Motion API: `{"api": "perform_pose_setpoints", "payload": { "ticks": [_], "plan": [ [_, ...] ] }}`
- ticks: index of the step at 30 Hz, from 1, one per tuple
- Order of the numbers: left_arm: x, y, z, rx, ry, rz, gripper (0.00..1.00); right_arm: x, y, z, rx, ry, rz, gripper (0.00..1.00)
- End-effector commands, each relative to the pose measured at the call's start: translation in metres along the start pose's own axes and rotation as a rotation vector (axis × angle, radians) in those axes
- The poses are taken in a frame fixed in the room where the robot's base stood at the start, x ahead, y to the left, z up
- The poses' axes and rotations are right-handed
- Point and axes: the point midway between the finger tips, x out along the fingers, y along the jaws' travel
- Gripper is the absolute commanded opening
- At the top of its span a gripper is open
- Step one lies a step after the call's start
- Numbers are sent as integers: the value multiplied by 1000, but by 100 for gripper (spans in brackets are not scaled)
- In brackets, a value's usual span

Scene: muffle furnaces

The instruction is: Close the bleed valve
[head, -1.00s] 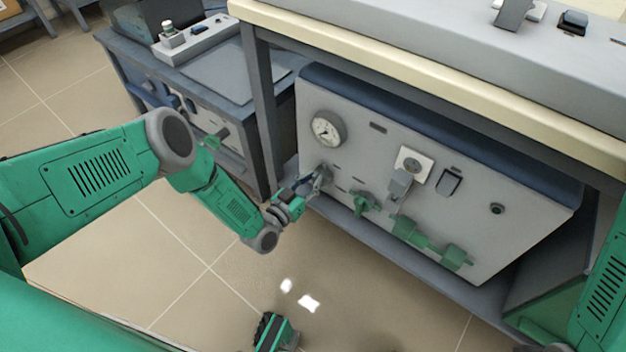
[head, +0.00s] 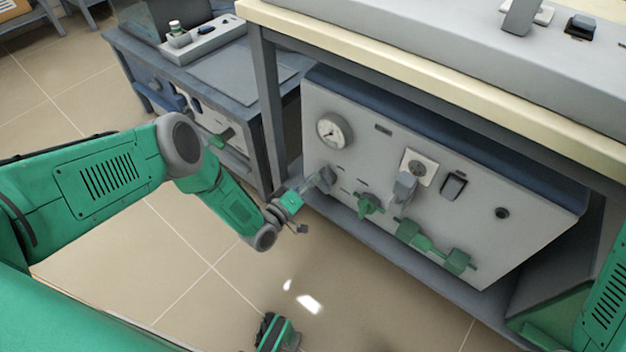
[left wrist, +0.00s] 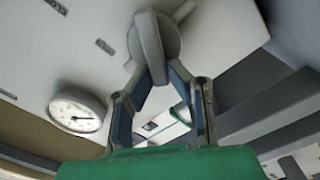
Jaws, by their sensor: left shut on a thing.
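My left gripper (head: 322,181) is at the lower left of the light grey panel, under the gauge. In the left wrist view its two fingers (left wrist: 157,80) are closed on the flat grey handle (left wrist: 149,45) of a round grey valve (left wrist: 168,36). The handle stands across the valve's round body. In the head view the gripper mostly hides this valve. No readable label shows that it is the bleed valve. My right gripper is out of view; only part of my right arm shows at the right edge.
Floor (head: 215,285) in front is open.

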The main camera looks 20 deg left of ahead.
Motion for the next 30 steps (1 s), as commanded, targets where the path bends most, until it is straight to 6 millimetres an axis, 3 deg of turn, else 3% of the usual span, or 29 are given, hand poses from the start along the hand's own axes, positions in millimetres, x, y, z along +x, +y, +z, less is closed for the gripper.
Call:
{"api": "perform_pose_setpoints", "payload": {
  "ticks": [15,30],
  "plan": [
    [2,-14,-4,-423,10,-3,0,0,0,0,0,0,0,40],
    [2,-18,-2,-579,13,-4,0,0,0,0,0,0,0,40]
  ]
}}
